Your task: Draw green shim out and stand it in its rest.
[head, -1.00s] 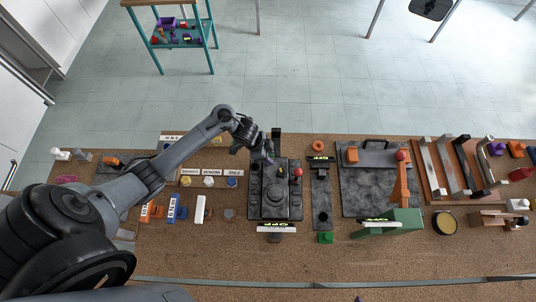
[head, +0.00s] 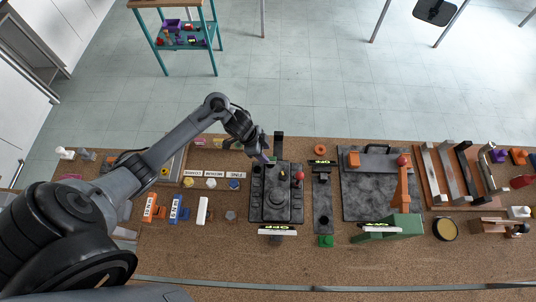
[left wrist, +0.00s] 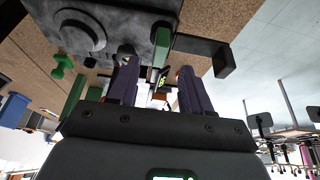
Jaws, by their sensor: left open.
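A thin green strip, which looks like the green shim (left wrist: 160,50), stands at the edge of the dark machine (left wrist: 110,25) in the left wrist view. In the head view the dark machine (head: 256,205) is mid-bench, and I cannot make out the shim for certain. My left gripper (head: 267,159) is at the machine's back edge. Its purple fingers (left wrist: 158,88) are apart and empty, with the strip beyond the gap between them. A black bracket (left wrist: 200,53) stands beside the strip; I cannot tell whether it is the rest. My right gripper is not in view.
A grey slab (head: 365,195) with an orange arm (head: 402,188) is farther right. Small coloured pieces stand to the left. The front strip of bench is mostly clear.

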